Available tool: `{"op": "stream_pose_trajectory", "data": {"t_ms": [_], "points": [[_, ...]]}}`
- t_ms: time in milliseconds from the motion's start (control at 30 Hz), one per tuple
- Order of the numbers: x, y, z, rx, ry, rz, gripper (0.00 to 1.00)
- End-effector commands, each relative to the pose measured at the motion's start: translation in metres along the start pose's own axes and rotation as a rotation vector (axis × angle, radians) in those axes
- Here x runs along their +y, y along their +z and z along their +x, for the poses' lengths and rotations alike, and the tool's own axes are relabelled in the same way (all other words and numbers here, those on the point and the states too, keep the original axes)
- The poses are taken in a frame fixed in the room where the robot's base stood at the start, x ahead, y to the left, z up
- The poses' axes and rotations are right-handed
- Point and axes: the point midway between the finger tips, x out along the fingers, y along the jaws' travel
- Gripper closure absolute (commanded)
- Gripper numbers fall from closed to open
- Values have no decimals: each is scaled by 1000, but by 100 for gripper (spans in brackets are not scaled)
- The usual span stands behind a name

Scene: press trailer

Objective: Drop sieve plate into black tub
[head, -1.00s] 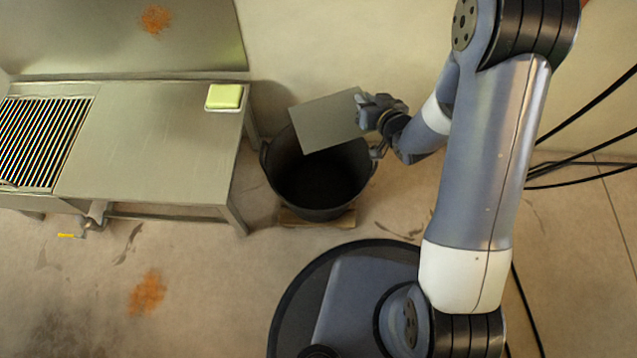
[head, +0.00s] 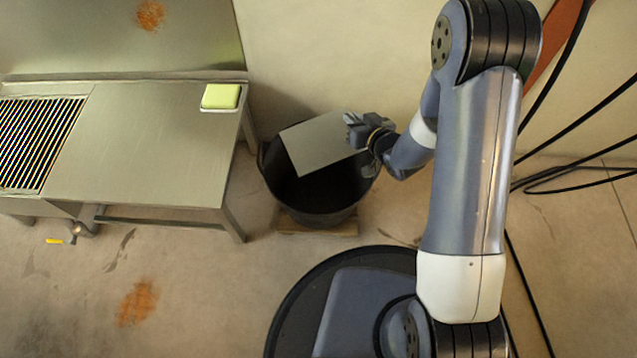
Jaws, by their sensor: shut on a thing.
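The sieve plate (head: 318,144) is a flat grey square sheet. My gripper (head: 356,131) is shut on its right edge and holds it over the black tub (head: 279,188). The plate hides the back part of the tub's opening. The tub is round and dark inside, with handles at its rim. I cannot tell whether the plate's lower edge is above the rim or a little inside it.
The tub stands on a low wooden base (head: 318,229). A steel table (head: 155,140) stands at the left, with a striped grate (head: 35,140) and a yellow-green block (head: 220,96) on it. Black cables (head: 585,165) run at the right.

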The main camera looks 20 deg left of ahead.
Motion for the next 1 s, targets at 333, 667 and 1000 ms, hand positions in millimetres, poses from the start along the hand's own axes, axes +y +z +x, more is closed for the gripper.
{"op": "stream_pose_trajectory", "data": {"t_ms": [333, 667, 1000], "points": [[0, 0, 1, 6, 0, 0, 87], [0, 1, 1, 2, 1, 0, 65], [1, 1, -16, -3, 4, 1, 65]]}}
